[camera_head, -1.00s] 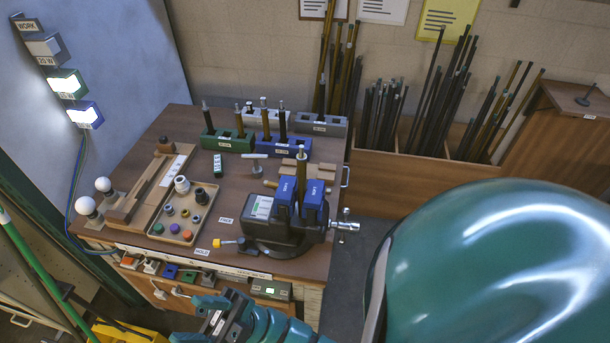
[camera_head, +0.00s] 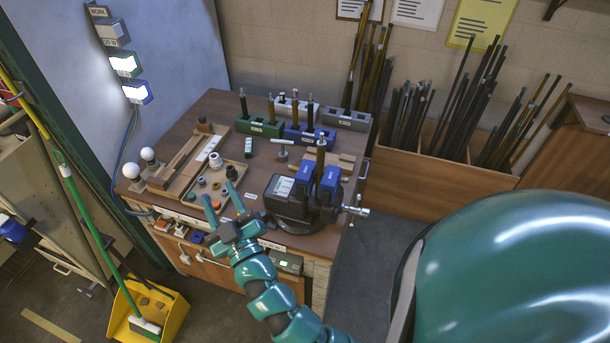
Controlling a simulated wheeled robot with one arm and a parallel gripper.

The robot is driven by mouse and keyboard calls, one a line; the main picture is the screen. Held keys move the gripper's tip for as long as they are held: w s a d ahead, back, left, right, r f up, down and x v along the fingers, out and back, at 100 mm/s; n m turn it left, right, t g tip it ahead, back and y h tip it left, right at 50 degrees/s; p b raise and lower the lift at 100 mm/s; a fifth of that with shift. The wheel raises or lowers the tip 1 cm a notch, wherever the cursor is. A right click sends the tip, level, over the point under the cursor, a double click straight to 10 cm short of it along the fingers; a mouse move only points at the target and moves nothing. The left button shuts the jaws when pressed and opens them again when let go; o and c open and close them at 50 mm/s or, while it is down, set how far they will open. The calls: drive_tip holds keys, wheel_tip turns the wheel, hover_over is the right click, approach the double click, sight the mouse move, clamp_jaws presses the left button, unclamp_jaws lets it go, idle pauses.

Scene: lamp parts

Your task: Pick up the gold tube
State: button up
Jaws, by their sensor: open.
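A short gold tube (camera_head: 320,158) stands upright between the blue jaws of the vise (camera_head: 288,200) on the workbench. Another brownish-gold tube (camera_head: 271,106) stands in the green holder block (camera_head: 259,127) at the back of the bench. I cannot tell which one the task names. My gripper (camera_head: 220,198) is open and empty, with its two fingers apart. It is over the front of the bench, beside the parts tray and left of the vise, apart from both tubes.
The parts tray (camera_head: 242,173) holds several small pieces. Two white bulbs (camera_head: 139,162) stand at the bench's left. Blue (camera_head: 310,139) and grey (camera_head: 347,119) holder blocks are at the back. Bins (camera_head: 425,170) with many long tubes stand to the right. A yellow dustpan (camera_head: 165,310) and broom are lower left.

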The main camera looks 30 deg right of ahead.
drive_tip(key=s+d+f+m+g+h, duration=0.2)
drive_tip(key=s+d+m+g+h, duration=0.15)
drive_tip(key=d+m+h, duration=0.7)
drive_tip(key=m+g+h, duration=0.2)
drive_tip(key=m+g, duration=0.1)
drive_tip(key=g, duration=0.2)
approach(321, 151)
drive_tip(key=b+x, duration=0.3)
drive_tip(key=x, duration=0.2)
drive_tip(key=shift+d+r, duration=0.1)
drive_tip(key=shift+d, duration=0.05)
drive_tip(key=shift+w+d, duration=0.25)
drive_tip(key=shift+w, duration=0.1)
drive_tip(key=shift+w+d+p, duration=0.35)
drive_tip(key=shift+w+p, duration=0.05)
drive_tip(key=shift+p, duration=0.35)
drive_tip(key=p+x, duration=0.2)
drive_tip(key=shift+w+d, duration=0.25)
drive_tip(key=shift+w, duration=0.05)
drive_tip(key=shift+w+d+f+p, duration=0.25)
drive_tip(key=shift+w+d+p, duration=0.15)
drive_tip(key=shift+w+d, duration=0.05)
